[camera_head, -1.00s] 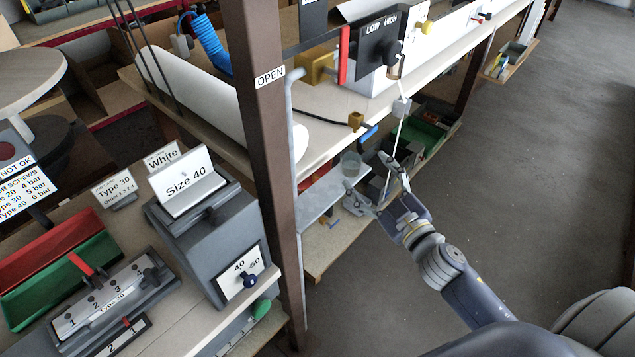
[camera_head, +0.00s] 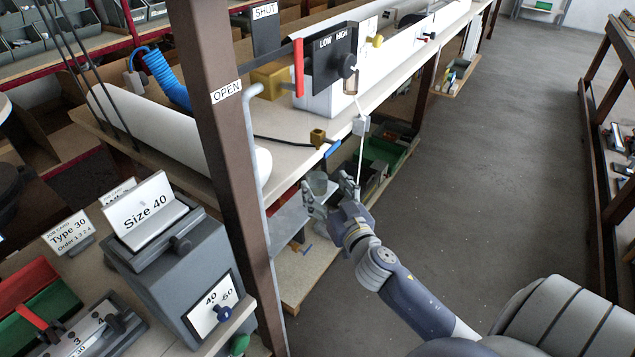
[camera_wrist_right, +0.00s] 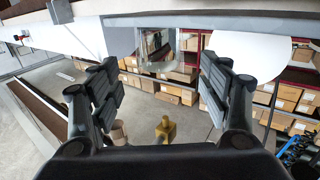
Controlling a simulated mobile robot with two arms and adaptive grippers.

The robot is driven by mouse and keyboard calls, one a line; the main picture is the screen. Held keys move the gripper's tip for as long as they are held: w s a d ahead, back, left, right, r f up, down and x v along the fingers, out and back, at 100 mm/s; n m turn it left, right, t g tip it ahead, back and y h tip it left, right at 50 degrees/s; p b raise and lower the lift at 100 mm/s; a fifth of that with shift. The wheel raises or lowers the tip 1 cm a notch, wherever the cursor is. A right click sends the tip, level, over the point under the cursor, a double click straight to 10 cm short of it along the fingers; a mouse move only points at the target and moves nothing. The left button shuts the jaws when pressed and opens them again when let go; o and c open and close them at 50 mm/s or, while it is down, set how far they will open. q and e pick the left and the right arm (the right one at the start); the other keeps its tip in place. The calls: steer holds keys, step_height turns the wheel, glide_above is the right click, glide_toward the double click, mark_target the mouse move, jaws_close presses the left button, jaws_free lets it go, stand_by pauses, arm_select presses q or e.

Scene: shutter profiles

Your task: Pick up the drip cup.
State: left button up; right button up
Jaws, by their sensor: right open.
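The drip cup is a small clear, greyish cup (camera_head: 318,181) on a grey shelf (camera_head: 286,218) below the bench edge. My right gripper (camera_head: 330,190) is open and close in front of the cup on its right side. One finger partly covers the cup's lower part in the head view. In the right wrist view, a see-through cup shape (camera_wrist_right: 157,46) shows against a grey strip, ahead of the open, empty fingers (camera_wrist_right: 157,88) and roughly centred between them. I cannot tell whether a finger touches it. My left gripper is out of view.
A brown post (camera_head: 222,150) stands left of the shelf. A white cord with a grey block (camera_head: 361,126) hangs beside my right gripper. The floor to the right is clear.

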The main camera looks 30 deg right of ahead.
mark_target(323, 184)
steer(key=w, duration=0.3)
steer(key=w+d+p, duration=0.1)
steer(key=w, duration=0.1)
steer(key=shift+f, duration=0.15)
steer(key=c, duration=1.2)
steer(key=shift+r, duration=0.2)
